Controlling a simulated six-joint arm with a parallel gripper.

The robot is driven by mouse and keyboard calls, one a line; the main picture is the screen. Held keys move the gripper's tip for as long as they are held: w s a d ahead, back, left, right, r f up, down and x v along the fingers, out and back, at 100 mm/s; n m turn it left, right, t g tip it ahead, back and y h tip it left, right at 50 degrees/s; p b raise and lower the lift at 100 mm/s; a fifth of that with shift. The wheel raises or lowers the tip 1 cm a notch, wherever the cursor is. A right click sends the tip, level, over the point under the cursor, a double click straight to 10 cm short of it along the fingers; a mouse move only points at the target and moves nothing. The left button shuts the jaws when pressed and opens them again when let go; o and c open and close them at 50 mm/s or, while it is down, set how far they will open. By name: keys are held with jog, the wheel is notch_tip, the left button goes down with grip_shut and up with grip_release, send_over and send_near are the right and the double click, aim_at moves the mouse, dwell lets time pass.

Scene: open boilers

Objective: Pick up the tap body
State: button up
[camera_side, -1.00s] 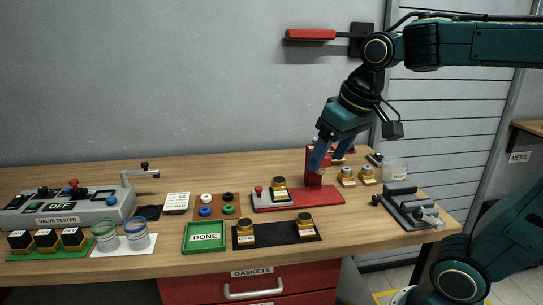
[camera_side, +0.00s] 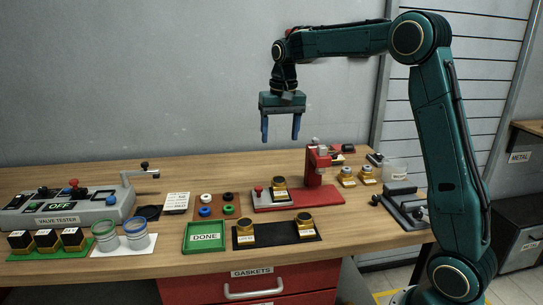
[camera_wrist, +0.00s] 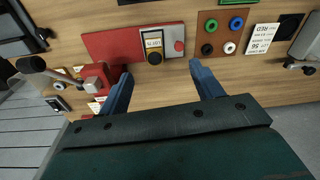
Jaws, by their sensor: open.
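My gripper (camera_side: 280,138) is open and empty, pointing down high above the bench. In the wrist view the two blue fingers of my gripper (camera_wrist: 161,70) are spread apart. A brass body with a black top (camera_side: 280,189) stands on the red fixture base, below my gripper; it also shows in the wrist view as a labelled body (camera_wrist: 153,47), beyond the gap between the fingertips. Two similar brass bodies stand on the black mat, one at its left (camera_side: 245,235) and one at its right (camera_side: 305,225). I cannot tell which is the tap body.
The red fixture (camera_side: 316,170) has an upright post right of the body. A green DONE tray (camera_side: 205,249), a brown gasket board (camera_side: 217,213) and the valve tester (camera_side: 62,220) lie to the left. A grey clamp (camera_side: 400,205) is at right. The air around my gripper is clear.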

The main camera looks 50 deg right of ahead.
jog(key=m+g, duration=0.1)
jog(key=m, duration=0.1)
send_over(279, 181)
notch_tip(279, 181, down, 5)
jog(key=shift+w+a+f, duration=0.1)
jog(key=shift+a+f, duration=0.05)
jog(key=shift+f, duration=1.95)
jog(key=shift+a+f, duration=0.1)
jog(key=shift+f, duration=1.95)
jog(key=shift+d+f, duration=0.2)
jog(key=shift+f, duration=2.4)
jog(key=shift+r, duration=0.1)
jog(key=c, duration=1.4)
jog(key=shift+r, duration=0.1)
